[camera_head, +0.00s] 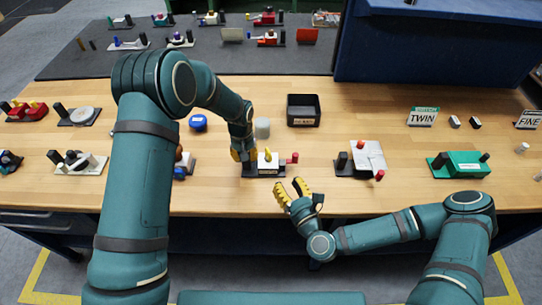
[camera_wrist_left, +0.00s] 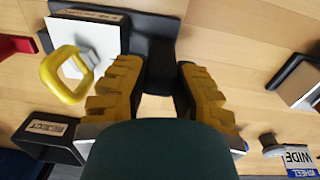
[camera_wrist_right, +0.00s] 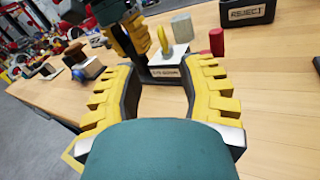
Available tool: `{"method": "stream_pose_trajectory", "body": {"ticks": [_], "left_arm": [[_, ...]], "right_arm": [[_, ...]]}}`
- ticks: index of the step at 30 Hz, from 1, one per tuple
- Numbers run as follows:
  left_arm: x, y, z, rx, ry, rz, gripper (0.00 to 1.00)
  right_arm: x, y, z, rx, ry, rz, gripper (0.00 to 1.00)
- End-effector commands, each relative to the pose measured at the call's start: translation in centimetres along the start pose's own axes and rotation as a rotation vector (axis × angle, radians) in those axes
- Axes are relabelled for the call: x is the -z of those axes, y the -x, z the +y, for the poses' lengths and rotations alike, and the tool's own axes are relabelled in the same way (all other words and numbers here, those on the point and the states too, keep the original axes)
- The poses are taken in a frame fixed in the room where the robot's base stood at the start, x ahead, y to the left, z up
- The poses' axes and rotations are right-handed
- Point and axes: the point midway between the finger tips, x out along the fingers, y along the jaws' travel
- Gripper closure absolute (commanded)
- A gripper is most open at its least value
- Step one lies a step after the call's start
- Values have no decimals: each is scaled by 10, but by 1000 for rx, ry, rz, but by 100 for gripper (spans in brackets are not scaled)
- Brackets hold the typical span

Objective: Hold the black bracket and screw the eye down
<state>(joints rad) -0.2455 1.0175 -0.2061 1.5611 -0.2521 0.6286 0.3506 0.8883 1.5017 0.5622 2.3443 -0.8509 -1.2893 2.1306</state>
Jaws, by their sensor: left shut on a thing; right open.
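The black bracket (camera_head: 250,171) stands near the table's front, with a white block and a black post. My left gripper (camera_head: 243,153) is shut on the post; in the left wrist view the black post (camera_wrist_left: 160,65) sits between its fingers. The yellow eye (camera_head: 267,155) stands up from the white block, and its ring shows in the left wrist view (camera_wrist_left: 65,75) on a pale shank. How deep the shank sits is hidden. My right gripper (camera_head: 291,188) is open and empty at the front edge; in the right wrist view the eye (camera_wrist_right: 163,38) lies ahead, beyond its fingertips.
A red cylinder (camera_head: 295,158) stands just right of the bracket. A grey-green cylinder (camera_head: 262,128) and the black REJECT bin (camera_head: 303,121) are behind it. Another fixture with a white plate (camera_head: 369,156) stands to the right.

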Motion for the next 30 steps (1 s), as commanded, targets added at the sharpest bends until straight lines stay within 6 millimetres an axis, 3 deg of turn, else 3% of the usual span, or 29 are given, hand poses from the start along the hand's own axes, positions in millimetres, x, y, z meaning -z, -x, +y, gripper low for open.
{"method": "stream_pose_trajectory", "body": {"ticks": [5, 21, 30], "left_arm": [[0, 0, 0, 0, 0, -1, 100], [0, 0, 0, 0, 0, -1, 100], [0, -1, 0, 0, 0, -1, 100]], "right_arm": [[1, -13, 2, -2, -19, 4, 60], [1, -105, 1, -1, -15, 3, 60], [1, -119, 1, 0, -17, 3, 60]]}}
